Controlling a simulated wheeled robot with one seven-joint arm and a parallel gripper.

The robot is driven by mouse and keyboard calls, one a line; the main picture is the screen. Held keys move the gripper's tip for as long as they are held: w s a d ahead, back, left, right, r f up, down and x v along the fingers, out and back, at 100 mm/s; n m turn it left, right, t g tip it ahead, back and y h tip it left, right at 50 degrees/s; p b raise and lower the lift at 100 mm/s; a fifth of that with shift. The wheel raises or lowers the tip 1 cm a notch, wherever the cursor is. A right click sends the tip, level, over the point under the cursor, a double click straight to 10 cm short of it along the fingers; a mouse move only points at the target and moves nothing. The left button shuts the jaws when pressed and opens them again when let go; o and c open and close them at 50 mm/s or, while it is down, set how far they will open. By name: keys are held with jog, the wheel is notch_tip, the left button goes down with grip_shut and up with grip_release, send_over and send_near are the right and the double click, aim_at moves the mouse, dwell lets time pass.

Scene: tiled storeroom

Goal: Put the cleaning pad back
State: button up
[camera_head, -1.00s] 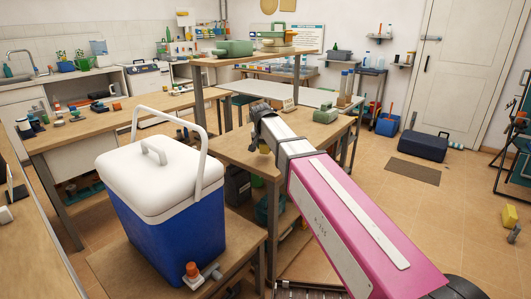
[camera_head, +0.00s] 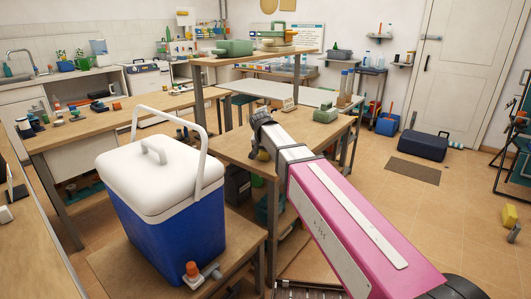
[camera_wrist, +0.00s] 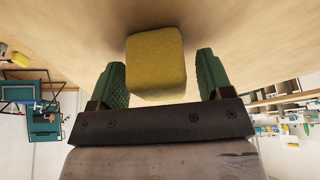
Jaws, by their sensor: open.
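The cleaning pad, a yellow block with rounded edges (camera_wrist: 155,62), shows in the wrist view at top centre, against a tan wood-like surface. My gripper (camera_wrist: 161,66) is open, with its two green ridged fingers on either side of the pad. Gaps show between each finger and the pad. In the head view my arm reaches over the middle wooden table (camera_head: 225,143), and its far end hides the fingers. The pad cannot be made out clearly there.
A blue cooler with a white lid (camera_head: 160,195) stands at the front left, its handle raised. A raised shelf (camera_head: 225,60) stands above the middle table's far side. A green device (camera_head: 326,113) sits at that table's right. A yellow object (camera_head: 509,215) lies on the floor at right.

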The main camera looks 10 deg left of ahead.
jog(key=v, duration=1.2)
jog(key=shift+r, duration=0.15)
